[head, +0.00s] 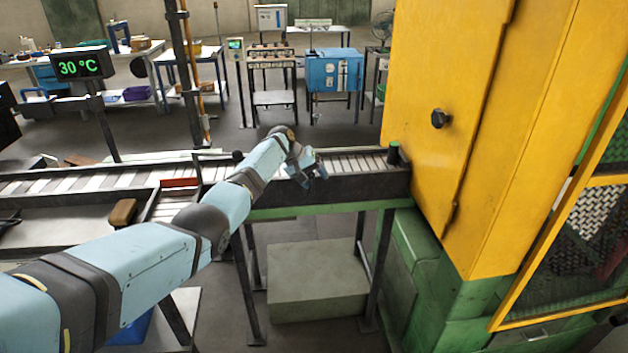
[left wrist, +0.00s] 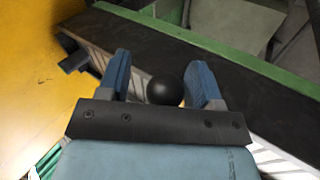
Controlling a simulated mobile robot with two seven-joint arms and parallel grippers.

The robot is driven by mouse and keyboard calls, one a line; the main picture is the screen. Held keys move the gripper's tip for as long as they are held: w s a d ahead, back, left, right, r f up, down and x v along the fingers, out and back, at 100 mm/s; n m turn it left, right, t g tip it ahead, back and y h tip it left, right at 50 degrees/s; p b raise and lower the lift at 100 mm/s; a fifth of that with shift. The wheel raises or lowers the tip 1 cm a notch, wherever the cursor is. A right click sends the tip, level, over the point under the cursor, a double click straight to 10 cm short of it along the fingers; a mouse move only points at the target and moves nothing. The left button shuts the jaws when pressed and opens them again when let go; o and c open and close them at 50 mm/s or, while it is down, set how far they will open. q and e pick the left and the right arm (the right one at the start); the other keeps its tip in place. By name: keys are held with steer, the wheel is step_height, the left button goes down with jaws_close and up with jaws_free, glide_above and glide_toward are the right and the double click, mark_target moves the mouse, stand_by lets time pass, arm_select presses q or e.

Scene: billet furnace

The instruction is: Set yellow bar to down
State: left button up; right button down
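My left gripper (head: 312,174) is over the right part of the roller conveyor, close to the yellow furnace housing. In the left wrist view its two blue fingers (left wrist: 160,82) are apart. A black ball knob (left wrist: 165,90) shows between the fingers, nearer the right one; I cannot tell whether they touch it. What the knob is fixed to is hidden. A thin orange-yellow upright bar (head: 198,85) stands beside a dark post behind the conveyor; I cannot tell whether it is the task's yellow bar. My right gripper is not in view.
The roller conveyor (head: 90,181) runs across to the yellow housing (head: 440,70), which has a black knob (head: 439,118). A green 30 °C display (head: 80,66) stands behind the conveyor. A grey block (head: 317,283) lies under it. Tables stand at the back, with open floor before them.

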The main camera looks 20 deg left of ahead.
arm_select(q)
steer(key=shift+f, duration=0.15)
steer(key=shift+s+a, duration=0.1)
steer(key=b+v, duration=0.1)
steer(key=v, duration=1.3)
